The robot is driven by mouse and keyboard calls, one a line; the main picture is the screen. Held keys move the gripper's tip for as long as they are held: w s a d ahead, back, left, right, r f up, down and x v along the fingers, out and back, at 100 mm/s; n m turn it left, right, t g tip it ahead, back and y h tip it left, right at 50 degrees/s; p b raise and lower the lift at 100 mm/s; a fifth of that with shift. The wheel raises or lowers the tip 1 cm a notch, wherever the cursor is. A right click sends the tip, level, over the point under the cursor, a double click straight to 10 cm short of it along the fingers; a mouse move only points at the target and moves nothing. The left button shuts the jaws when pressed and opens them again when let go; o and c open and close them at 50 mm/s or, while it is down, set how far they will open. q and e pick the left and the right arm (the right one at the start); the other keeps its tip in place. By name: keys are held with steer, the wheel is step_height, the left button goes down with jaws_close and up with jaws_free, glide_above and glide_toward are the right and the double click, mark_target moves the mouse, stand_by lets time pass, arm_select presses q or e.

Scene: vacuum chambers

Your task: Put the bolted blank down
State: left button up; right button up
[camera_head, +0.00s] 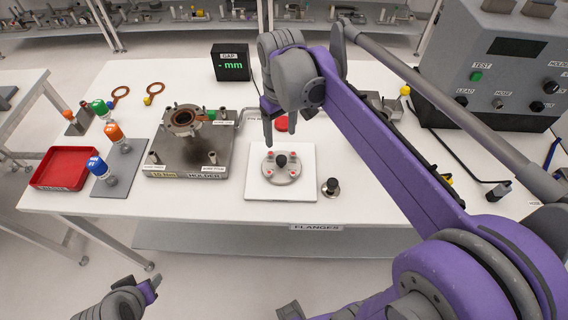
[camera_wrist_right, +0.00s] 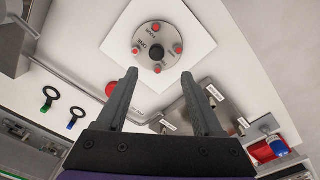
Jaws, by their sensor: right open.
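The bolted blank (camera_head: 268,171) is a round grey disc with a black knob in its middle and several red-capped bolts around it. It lies flat on a white square pad (camera_head: 306,190); in the right wrist view the blank (camera_wrist_right: 146,38) sits on the pad beyond my fingertips. My right gripper (camera_head: 287,126) is open and empty, above and behind the blank, apart from it. Its two spread fingers also show in the right wrist view (camera_wrist_right: 160,75). My left gripper (camera_head: 150,288) is at the bottom left, off the table; its jaws are too small to read.
A steel holder block (camera_head: 188,160) with a copper ring stands left of the pad. A red tray (camera_head: 62,168) and coloured bottles are further left. A small dark knob (camera_head: 331,187) stands right of the pad. A gap display (camera_head: 230,62) and grey test box (camera_head: 500,70) stand behind.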

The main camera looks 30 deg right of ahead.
steer(key=s+a+f+t, duration=0.1)
steer(key=s+a+f, duration=0.1)
steer(key=s+f, duration=0.2)
steer(key=s+a+f+t, duration=0.2)
steer(key=s+f, duration=0.2)
steer(key=s, duration=0.1)
steer(key=s+a+f+m+t, duration=0.1)
steer(key=s+a+f+t, duration=0.1)
steer(key=s+f, duration=0.2)
steer(key=shift+s+a, duration=0.1)
steer(key=shift+s, duration=0.4)
